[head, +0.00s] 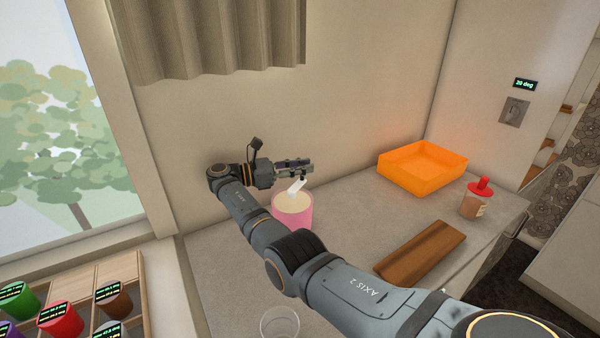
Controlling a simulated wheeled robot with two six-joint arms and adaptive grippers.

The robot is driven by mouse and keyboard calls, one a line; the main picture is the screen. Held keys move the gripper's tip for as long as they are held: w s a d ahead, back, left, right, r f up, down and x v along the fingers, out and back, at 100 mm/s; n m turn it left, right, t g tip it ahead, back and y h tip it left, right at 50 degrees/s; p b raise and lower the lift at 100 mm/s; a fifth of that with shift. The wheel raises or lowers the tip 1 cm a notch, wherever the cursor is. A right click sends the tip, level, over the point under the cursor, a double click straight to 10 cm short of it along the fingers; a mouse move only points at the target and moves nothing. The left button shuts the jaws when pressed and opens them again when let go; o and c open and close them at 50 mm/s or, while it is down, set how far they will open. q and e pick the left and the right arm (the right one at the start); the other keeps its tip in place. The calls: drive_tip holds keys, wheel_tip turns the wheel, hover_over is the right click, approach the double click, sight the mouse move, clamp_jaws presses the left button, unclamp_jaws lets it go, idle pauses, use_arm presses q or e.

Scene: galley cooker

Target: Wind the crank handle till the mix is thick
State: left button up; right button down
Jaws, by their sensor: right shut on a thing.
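A pink pot (293,212) with a pale, cream-coloured mix (292,202) in it stands on the worktop near the back wall. A white handle (296,187) rises at a tilt out of the pot; I take it to be the crank handle. My right gripper (307,168) is just above the pot, shut on the top of this handle, whose upper end the fingers partly hide. How thick the mix is cannot be told. My left gripper is not in view.
An orange tray (405,180) sits at the back right. A jar with a red top (474,200) and a brown wooden block (420,252) are on the right. A clear glass (280,322) stands in front. Several coloured pots, one red (60,321), fill a rack at lower left.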

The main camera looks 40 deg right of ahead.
drive_tip(key=shift+f, duration=0.1)
drive_tip(key=c, duration=1.1)
unclamp_jaws()
drive_tip(key=shift+d, duration=0.1)
drive_tip(key=shift+c, duration=0.2)
wheel_tip(320, 180, up, 10)
